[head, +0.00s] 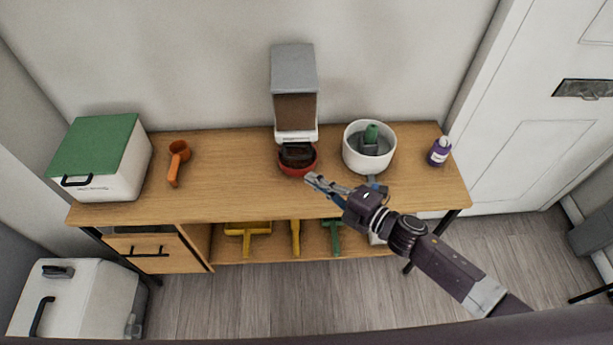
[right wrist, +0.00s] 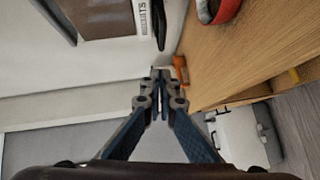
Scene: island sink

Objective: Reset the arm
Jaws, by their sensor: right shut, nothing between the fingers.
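My right gripper (head: 314,181) reaches in from the lower right in the head view, over the front part of the wooden table (head: 226,165). Its fingers are together with nothing between them. The fingertips are just below and right of a red bowl (head: 312,165) and left of a white pot (head: 356,160). In the right wrist view the closed fingers (right wrist: 160,78) point forward, apart from the table at the right. My left gripper is not in view.
A dispenser (head: 295,85) stands behind the red bowl. A green-lidded box (head: 98,160), an orange scoop (head: 178,160) and a purple bottle (head: 439,152) stand on the table. Yellow and green tools (head: 247,232) lie on the shelf below. A white bin (head: 75,300) stands at lower left.

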